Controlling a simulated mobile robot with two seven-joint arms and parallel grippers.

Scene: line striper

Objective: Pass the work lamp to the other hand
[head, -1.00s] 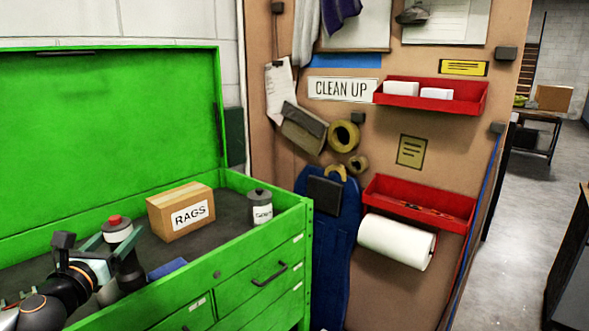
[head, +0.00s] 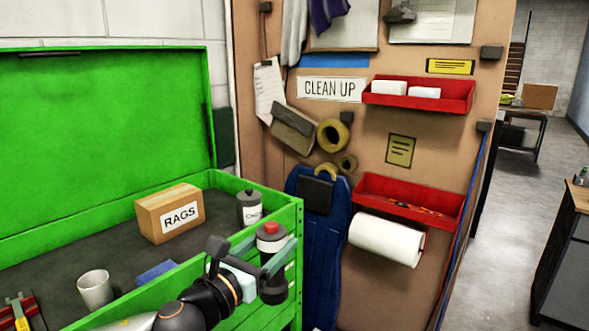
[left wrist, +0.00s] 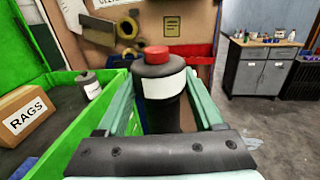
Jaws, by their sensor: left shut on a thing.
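The work lamp (head: 271,238) is a dark grey cylinder with a red top and a pale band. My left gripper (head: 263,257) is shut on it and holds it upright near the front right corner of the green tool chest. In the left wrist view the lamp (left wrist: 162,78) stands between the two greenish fingers, its red top uppermost. The fingers and the arm hide part of its body in the head view. My right gripper is in neither view.
The green chest (head: 110,235) has its lid up. On it are a rags box (head: 170,214), a grey canister (head: 250,208), a pale cup (head: 95,289) and a blue cloth (head: 157,271). A pegboard with red shelves (head: 418,97) stands behind. Open floor lies at right.

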